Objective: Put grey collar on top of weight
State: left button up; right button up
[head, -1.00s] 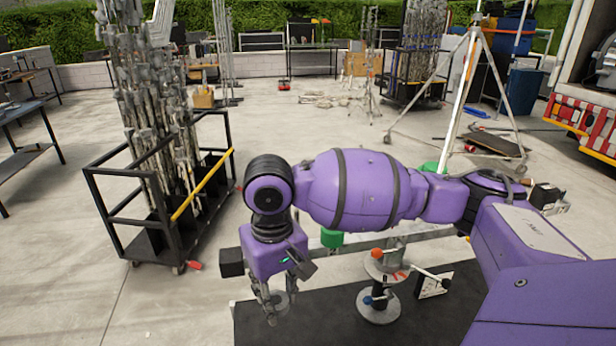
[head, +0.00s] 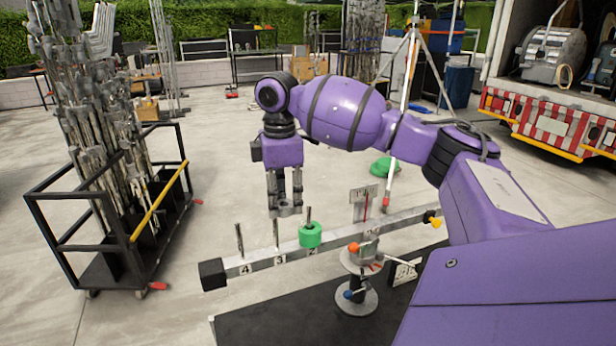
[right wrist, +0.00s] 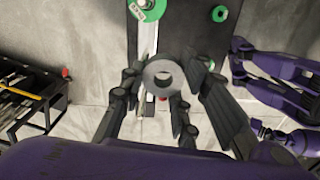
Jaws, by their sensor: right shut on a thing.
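My right gripper (head: 285,204) is shut on the grey collar (head: 287,211), a small ring with a round hole. The collar hangs level at the fingertips, also seen in the right wrist view (right wrist: 163,76). The green weight (head: 310,236) sits around an upright peg on the grey beam (head: 345,232), and the peg sticks up above it. In the head view the collar is a little left of and above the weight, with a visible gap. The right wrist view shows a green weight (right wrist: 143,10) beyond the collar. My left gripper is not in view.
Two bare pegs (head: 277,234) stand left of the weight. A dark block (head: 212,274) caps the beam's left end. A black cart of metal stands (head: 110,225) is at left.

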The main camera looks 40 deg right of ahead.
aim_at(308, 215)
jog(key=d+r+n, duration=0.1)
jog(key=d+n, duration=0.1)
jog(key=n, duration=0.3)
jog(key=d+r+n, duration=0.1)
jog(key=d+n, duration=0.2)
jog(key=n, duration=0.3)
jog(key=d+n, duration=0.2)
jog(key=n, duration=0.4)
jog(key=shift+w+d+r, duration=0.25)
jog(key=shift+d+r, duration=0.1)
jog(key=shift+r, duration=0.05)
jog(key=shift+f, duration=5.6)
jog(key=o, duration=1)
